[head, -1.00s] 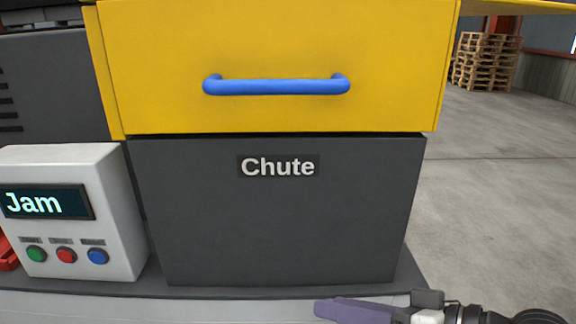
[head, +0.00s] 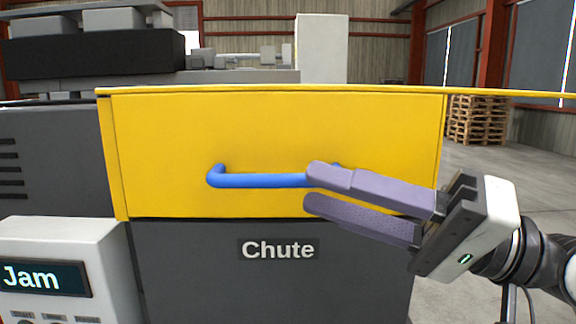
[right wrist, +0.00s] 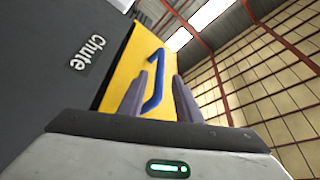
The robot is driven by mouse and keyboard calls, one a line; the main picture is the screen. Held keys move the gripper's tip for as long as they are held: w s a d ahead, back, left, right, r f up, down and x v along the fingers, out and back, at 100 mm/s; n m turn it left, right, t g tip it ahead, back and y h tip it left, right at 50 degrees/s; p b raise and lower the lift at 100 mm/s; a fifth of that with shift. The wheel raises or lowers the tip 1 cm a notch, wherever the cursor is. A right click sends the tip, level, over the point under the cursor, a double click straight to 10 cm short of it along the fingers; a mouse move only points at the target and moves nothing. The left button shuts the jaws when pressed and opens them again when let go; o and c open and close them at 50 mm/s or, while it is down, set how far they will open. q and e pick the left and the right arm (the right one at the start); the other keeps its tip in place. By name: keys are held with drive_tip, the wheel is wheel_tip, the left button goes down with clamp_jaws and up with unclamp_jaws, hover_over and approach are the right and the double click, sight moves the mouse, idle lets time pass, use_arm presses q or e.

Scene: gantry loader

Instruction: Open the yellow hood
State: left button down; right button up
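The yellow hood (head: 160,130) stands closed above the dark panel marked "Chute". Its blue bar handle (head: 258,181) runs level across the lower part of its front. My right gripper (head: 308,188) is open at the right half of the handle, its purple fingers pointing left. In the head view the upper finger covers the handle's right end. In the right wrist view the handle (right wrist: 155,80) shows beyond and between the two open fingers; I cannot tell whether they touch it. The hood's yellow front (right wrist: 120,70) also shows there. My left gripper is not in view.
The dark "Chute" panel (head: 200,270) lies below the hood. A white control box (head: 95,255) with a "Jam" display stands at the lower left. Grey machinery (head: 90,50) rises behind at the left. Wooden pallets (head: 475,120) stand far back right on open floor.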

sight(306, 186)
drive_tip(key=p+x, duration=0.1)
drive_tip(key=x, duration=0.4)
drive_tip(key=shift+a+p, duration=0.2)
drive_tip(key=shift+p, duration=0.1)
clamp_jaws()
